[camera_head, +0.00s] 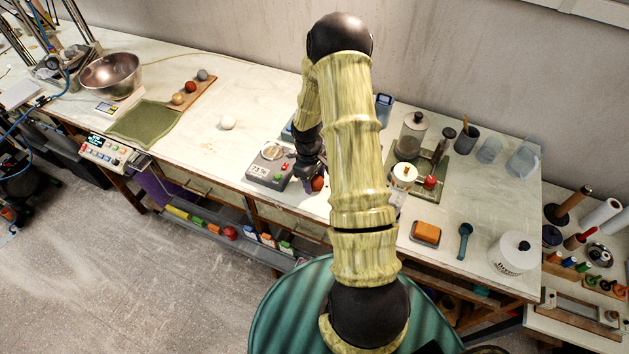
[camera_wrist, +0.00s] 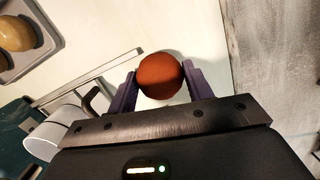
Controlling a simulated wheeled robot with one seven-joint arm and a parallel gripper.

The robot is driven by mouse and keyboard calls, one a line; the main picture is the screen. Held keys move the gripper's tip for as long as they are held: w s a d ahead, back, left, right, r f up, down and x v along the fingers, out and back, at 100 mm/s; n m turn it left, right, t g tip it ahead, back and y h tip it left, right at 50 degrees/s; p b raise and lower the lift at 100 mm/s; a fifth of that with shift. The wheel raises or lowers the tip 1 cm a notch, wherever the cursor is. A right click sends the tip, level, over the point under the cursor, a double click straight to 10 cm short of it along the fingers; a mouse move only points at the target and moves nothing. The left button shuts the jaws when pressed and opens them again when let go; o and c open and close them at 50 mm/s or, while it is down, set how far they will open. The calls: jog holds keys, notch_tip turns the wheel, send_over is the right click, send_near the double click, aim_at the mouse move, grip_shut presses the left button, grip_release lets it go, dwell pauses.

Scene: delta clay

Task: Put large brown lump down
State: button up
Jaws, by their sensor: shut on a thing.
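My gripper (camera_wrist: 160,90) is shut on a round reddish-brown lump (camera_wrist: 160,76), with one purple finger on each side of it in the wrist view. In the head view the lump (camera_head: 318,184) shows at the end of my arm, near the front edge of the white table (camera_head: 240,152), right of a grey scale. In the wrist view a pale tabletop lies behind the lump. Whether the lump touches the table I cannot tell. My arm hides part of the table's middle in the head view.
A grey scale (camera_head: 268,172) with a round pan is just left of my gripper. A white ball (camera_head: 227,122), a green mat (camera_head: 146,124) and a board with small balls (camera_head: 198,90) lie farther left.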

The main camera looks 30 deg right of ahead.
aim_at(314, 178)
notch_tip(314, 178, up, 10)
jog(key=shift+f+b, duration=0.25)
jog(key=shift+b, duration=0.75)
